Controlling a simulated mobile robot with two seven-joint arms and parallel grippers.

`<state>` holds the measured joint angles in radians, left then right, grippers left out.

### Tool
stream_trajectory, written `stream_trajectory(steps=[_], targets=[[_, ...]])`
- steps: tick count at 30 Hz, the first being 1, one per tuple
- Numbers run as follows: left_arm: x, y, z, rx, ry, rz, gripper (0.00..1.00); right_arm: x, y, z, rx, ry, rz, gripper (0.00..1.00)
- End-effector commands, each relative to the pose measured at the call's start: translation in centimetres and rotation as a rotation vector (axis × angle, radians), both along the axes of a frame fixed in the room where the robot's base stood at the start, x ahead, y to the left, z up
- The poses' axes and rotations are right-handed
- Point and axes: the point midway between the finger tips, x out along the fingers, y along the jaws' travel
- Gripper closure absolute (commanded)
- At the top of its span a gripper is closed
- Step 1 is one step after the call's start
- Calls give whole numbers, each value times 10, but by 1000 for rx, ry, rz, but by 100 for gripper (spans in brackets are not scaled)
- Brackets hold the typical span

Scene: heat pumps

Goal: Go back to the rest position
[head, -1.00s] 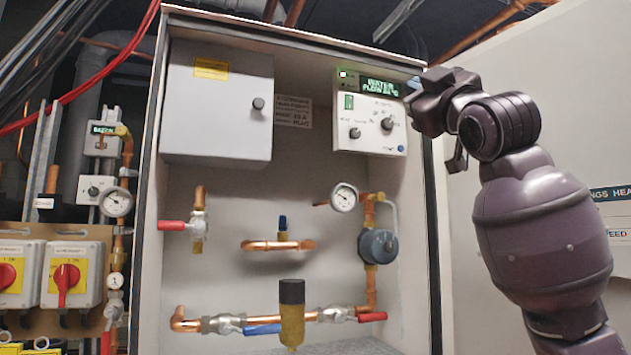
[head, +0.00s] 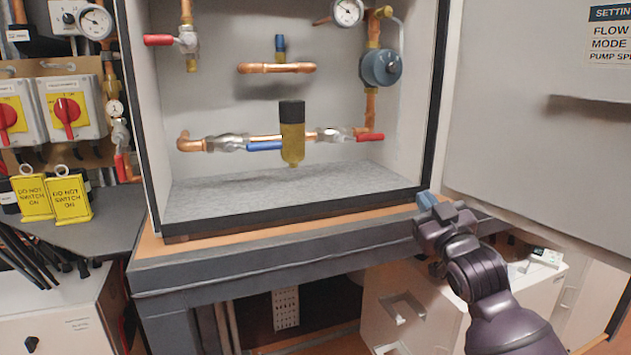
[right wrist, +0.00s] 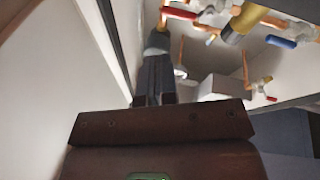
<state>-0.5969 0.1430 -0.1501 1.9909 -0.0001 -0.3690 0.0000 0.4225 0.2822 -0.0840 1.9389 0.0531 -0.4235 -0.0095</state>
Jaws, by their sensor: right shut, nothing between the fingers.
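My right gripper (head: 427,199) is in the head view, at the front right edge of the cabinet. It is shut and empty, with bluish-grey fingertips pointing up and away from me. In the right wrist view its two fingers (right wrist: 155,80) lie side by side, with the cabinet's pipes and valves beyond. The open heat pump cabinet (head: 320,205) stands on an orange-topped bench (head: 270,237). I see no gap or contact clearly between the gripper and the cabinet's edge. My left gripper is not in view.
The open cabinet door (head: 530,130) is on the right, above my right arm. Red rotary switches (head: 67,110) and yellow "do not switch on" tags (head: 69,199) are at left. A white unit (head: 400,310) stands under the bench. Inside are a brass filter (head: 293,140) and blue pump (head: 381,67).

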Motion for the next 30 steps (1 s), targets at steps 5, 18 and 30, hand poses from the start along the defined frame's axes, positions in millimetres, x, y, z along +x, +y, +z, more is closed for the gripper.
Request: stream_trajectory(steps=[5, 18, 30], targets=[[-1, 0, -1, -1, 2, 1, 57, -29, -13, -94, 21, 127, -27, 100], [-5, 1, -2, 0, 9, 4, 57, -148, -42, -293, 65, 487, -118, 100], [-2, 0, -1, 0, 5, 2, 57, -294, -63, -419, 117, 811, -220, 100]])
